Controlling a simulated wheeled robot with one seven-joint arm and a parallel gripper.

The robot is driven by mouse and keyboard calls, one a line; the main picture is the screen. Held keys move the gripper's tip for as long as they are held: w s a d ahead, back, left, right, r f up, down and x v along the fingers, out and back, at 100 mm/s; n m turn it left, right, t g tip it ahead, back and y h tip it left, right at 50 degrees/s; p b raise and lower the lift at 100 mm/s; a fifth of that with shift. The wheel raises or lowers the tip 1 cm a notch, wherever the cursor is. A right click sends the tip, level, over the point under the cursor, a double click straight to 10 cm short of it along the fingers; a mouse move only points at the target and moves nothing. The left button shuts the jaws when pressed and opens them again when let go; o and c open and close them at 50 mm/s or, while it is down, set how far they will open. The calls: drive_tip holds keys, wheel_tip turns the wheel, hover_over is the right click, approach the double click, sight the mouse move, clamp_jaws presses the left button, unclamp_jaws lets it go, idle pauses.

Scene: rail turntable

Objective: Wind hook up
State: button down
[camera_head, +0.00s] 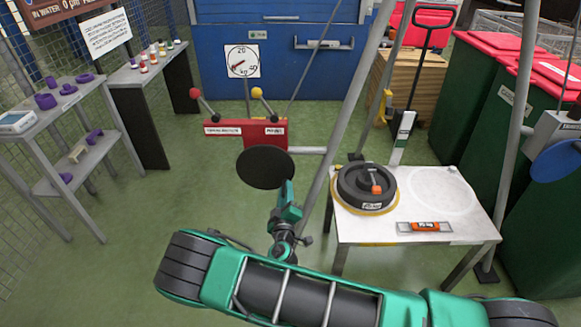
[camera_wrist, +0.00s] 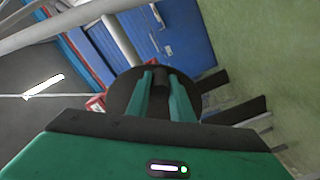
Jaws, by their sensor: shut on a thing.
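My gripper (camera_head: 287,190) is in front of a black disc (camera_head: 265,167), at the middle of the head view. In the wrist view the disc (camera_wrist: 122,98) lies behind the two green fingers (camera_wrist: 160,92). The fingers are shut on a dark handle (camera_wrist: 160,76) at the disc; the disc hides what is behind it. A grey bar (camera_head: 310,150) shows to the right of the disc. A yellow piece that may be the hook (camera_head: 385,107) hangs by the grey poles; its exact shape is too small to tell.
A white table (camera_head: 460,215) at right bears a black round weight (camera_head: 352,190) and an orange level (camera_head: 425,227). A red box (camera_head: 225,129) with two levers and a dial (camera_head: 241,62) stand behind the disc. Shelves (camera_head: 85,150) stand at left. Slanted grey poles (camera_head: 345,110) rise beside the table.

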drive_tip(key=shift+s+a+f+m, duration=0.15)
drive_tip(key=shift+f+m, duration=0.15)
drive_tip(key=shift+f, duration=0.15)
drive_tip(key=shift+a+f+m, duration=0.45)
drive_tip(key=shift+a+m, duration=0.1)
drive_tip(key=shift+m, duration=0.35)
drive_tip(key=shift+a+f+m, duration=0.45)
drive_tip(key=shift+a+m, duration=0.1)
drive_tip(key=shift+m, duration=0.35)
drive_tip(key=shift+a+f+m, duration=0.3)
drive_tip(key=shift+a+m, duration=0.35)
drive_tip(key=shift+m, duration=0.25)
drive_tip(key=shift+a+f+m, duration=0.25)
drive_tip(key=shift+a+m, duration=0.35)
drive_tip(key=shift+m, duration=0.3)
drive_tip(key=shift+a, duration=0.1)
drive_tip(key=shift+a+f+m, duration=0.1)
drive_tip(key=shift+a+m, duration=1.25)
drive_tip(key=shift+m, duration=0.45)
